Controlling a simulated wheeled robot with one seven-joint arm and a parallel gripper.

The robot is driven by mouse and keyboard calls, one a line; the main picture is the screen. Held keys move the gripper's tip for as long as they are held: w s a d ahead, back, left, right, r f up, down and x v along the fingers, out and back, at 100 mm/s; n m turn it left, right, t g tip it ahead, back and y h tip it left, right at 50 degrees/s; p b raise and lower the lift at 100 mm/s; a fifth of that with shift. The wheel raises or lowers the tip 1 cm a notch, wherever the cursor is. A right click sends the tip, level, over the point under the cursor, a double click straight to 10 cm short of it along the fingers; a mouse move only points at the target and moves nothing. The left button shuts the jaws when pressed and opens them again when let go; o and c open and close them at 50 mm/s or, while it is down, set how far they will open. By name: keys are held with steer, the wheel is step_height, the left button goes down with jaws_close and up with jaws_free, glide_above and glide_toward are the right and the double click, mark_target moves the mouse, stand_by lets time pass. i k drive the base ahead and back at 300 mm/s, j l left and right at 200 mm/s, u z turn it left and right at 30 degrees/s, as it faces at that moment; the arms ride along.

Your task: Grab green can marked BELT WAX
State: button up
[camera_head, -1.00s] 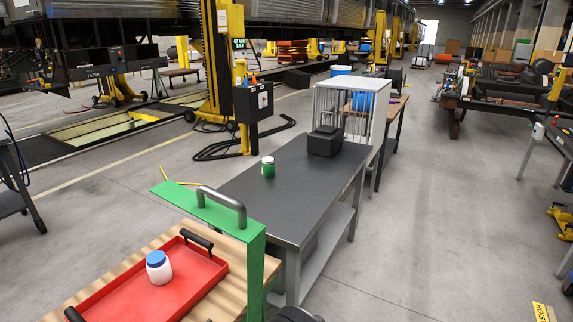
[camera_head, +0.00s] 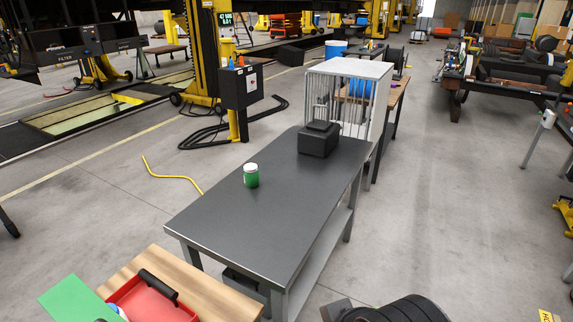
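A small green can (camera_head: 251,178) with a white lid stands upright on the dark top of the grey metal workbench (camera_head: 225,222), left of the bench's middle. Any lettering on the can is too small to read. Nothing touches the can, and the bench top around it is bare. My gripper is not in view.
A black box (camera_head: 318,141) stands on the far part of the workbench, before a white barred cage (camera_head: 350,68). A wooden table (camera_head: 228,302) with a red tray (camera_head: 150,302) is at the lower left. Black ribbed objects (camera_head: 400,309) are at the bottom. Floor at right is open.

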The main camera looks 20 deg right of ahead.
mark_target(252, 180)
steer(key=i+z, duration=0.1)
steer(key=l+u, duration=0.35)
steer(key=l, duration=0.15)
steer(key=k+l+u, duration=0.1)
steer(key=l+u, duration=0.3)
steer(key=i+l+u, duration=0.1)
steer(key=l+u, duration=0.65)
steer(key=l, duration=0.25)
steer(key=k+l+u, duration=0.1)
steer(key=l+u, duration=0.3)
steer(key=l, duration=0.15)
steer(key=k+l+u, duration=0.1)
steer(key=l+u, duration=0.3)
steer(key=k+l+u, duration=0.2)
steer(key=l+u, duration=0.15)
steer(key=l, duration=0.2)
steer(key=l+u, duration=0.85)
steer(key=l, duration=0.15)
steer(key=k+l+u, duration=0.15)
steer(key=l+u, duration=0.25)
steer(key=i+l+u, duration=0.15)
steer(key=i+l, duration=0.15)
steer(key=i, duration=0.2)
